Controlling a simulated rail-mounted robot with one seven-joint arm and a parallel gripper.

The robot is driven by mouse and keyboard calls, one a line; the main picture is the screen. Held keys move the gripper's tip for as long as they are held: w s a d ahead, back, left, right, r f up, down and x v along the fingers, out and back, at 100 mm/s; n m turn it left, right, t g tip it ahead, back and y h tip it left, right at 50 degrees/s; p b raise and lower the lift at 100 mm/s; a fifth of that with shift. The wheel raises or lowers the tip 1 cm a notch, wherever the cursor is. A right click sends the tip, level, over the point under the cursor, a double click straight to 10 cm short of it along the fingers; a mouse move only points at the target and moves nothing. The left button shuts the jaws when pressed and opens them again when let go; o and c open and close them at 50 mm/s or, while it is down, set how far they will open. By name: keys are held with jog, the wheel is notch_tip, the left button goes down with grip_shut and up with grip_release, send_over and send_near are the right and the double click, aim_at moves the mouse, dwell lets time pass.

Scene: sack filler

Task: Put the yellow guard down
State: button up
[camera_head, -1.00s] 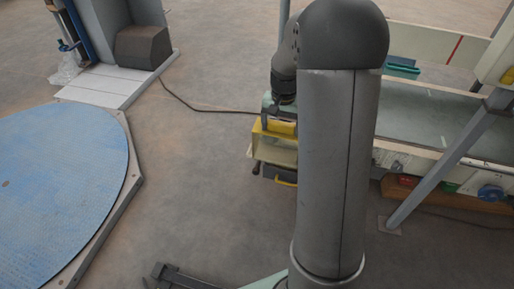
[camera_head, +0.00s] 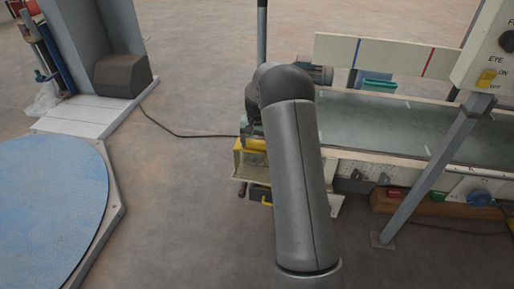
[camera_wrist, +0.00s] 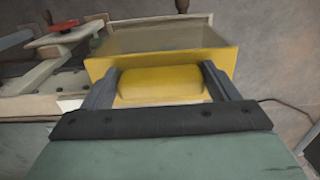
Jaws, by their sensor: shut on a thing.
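The yellow guard (camera_head: 254,145) is at the left end of the conveyor, partly hidden behind my arm in the head view. In the wrist view the guard (camera_wrist: 226,60) shows as a yellow plate with a rounded yellow grip bar across its near side. My gripper (camera_wrist: 160,76) has one finger at each end of that bar and is shut on it. A pale box-like part with an open-looking top lies just beyond the plate. In the head view my gripper is mostly hidden by my wrist and arm.
The grey conveyor belt (camera_head: 400,124) runs right from the guard. A slanted grey post (camera_head: 432,172) and a control box (camera_head: 487,62) stand at the right. A blue round platform (camera_head: 45,205) is at the left. A black cable crosses the open floor between.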

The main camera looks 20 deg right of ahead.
jog(key=shift+f, duration=0.75)
jog(key=o, duration=1.2)
notch_tip(320, 180, up, 12)
jog(key=p, duration=0.3)
jog(key=s+a+r+n, duration=0.2)
jog(key=s+a+r, duration=0.2)
jog(key=s+a, duration=0.15)
jog(key=s+a+n, duration=0.2)
jog(key=s+a, duration=0.2)
jog(key=s, duration=0.6)
jog(key=s+a+n, duration=0.1)
jog(key=s+a, duration=0.3)
jog(key=s, duration=0.6)
jog(key=s+a+n, duration=0.2)
jog(key=s+a, duration=0.2)
jog(key=s, duration=0.7)
jog(key=shift+s+a+n+g, duration=0.1)
jog(key=shift+a+n+g, duration=0.05)
jog(key=shift+n+g, duration=0.15)
